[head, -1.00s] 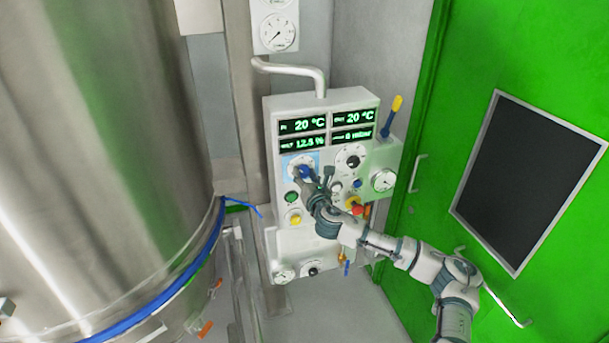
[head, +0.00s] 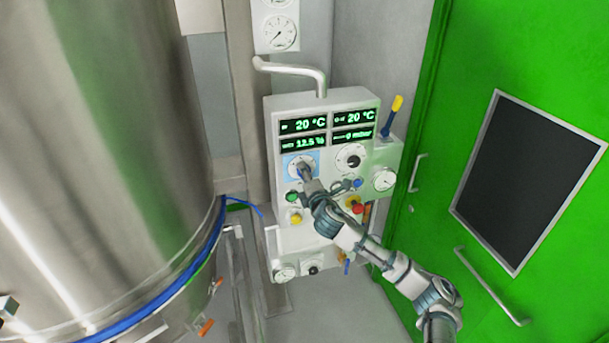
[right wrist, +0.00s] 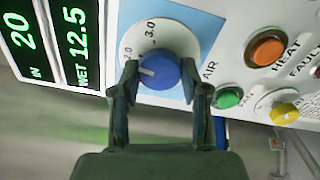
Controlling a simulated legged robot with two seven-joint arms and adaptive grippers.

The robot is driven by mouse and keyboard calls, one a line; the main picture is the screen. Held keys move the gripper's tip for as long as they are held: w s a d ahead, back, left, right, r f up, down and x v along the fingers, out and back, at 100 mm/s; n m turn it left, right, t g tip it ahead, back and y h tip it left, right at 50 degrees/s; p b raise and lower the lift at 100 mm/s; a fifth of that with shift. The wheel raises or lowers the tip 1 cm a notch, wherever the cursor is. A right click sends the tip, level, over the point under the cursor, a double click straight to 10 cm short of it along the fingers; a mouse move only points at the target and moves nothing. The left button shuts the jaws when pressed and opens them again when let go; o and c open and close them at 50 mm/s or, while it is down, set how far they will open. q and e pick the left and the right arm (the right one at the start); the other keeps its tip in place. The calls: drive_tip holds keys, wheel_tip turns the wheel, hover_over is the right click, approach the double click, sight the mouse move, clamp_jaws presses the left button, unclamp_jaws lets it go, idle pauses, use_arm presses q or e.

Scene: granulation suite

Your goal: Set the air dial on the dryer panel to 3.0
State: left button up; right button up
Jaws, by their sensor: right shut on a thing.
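The dryer panel (head: 275,225) is a white box with green displays in the head view. Its air dial (head: 291,162) is a white scale on a light blue square, at the panel's left. In the right wrist view the dial has a blue knob (right wrist: 158,74) with a white pointer mark, beside the word AIR. The mark points left in that view, away from the 3.0 printed above the knob. My right gripper (right wrist: 160,80) is shut on the knob, one finger on each side. In the head view the right gripper (head: 304,177) hides most of the knob.
A green button (head: 292,197) and a yellow knob (head: 294,217) sit just below the air dial. A black-knobbed dial (head: 351,158) is to its right. A large steel vessel (head: 90,150) stands left, and a green door (head: 430,150) right.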

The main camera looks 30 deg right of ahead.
drive_tip(key=shift+f+m+p, duration=0.2)
drive_tip(key=shift+m+p, duration=0.05)
drive_tip(key=shift+m, duration=2.2)
drive_tip(key=shift+f+m+p, duration=0.15)
drive_tip(key=shift+m+p, duration=0.05)
drive_tip(key=shift+m, duration=2.25)
drive_tip(key=shift+f, duration=0.1)
drive_tip(key=o, duration=1.1)
drive_tip(key=shift+o, duration=0.2)
drive_tip(key=shift+d, duration=0.15)
drive_tip(key=v, duration=1.1)
drive_tip(key=shift+s, duration=0.4)
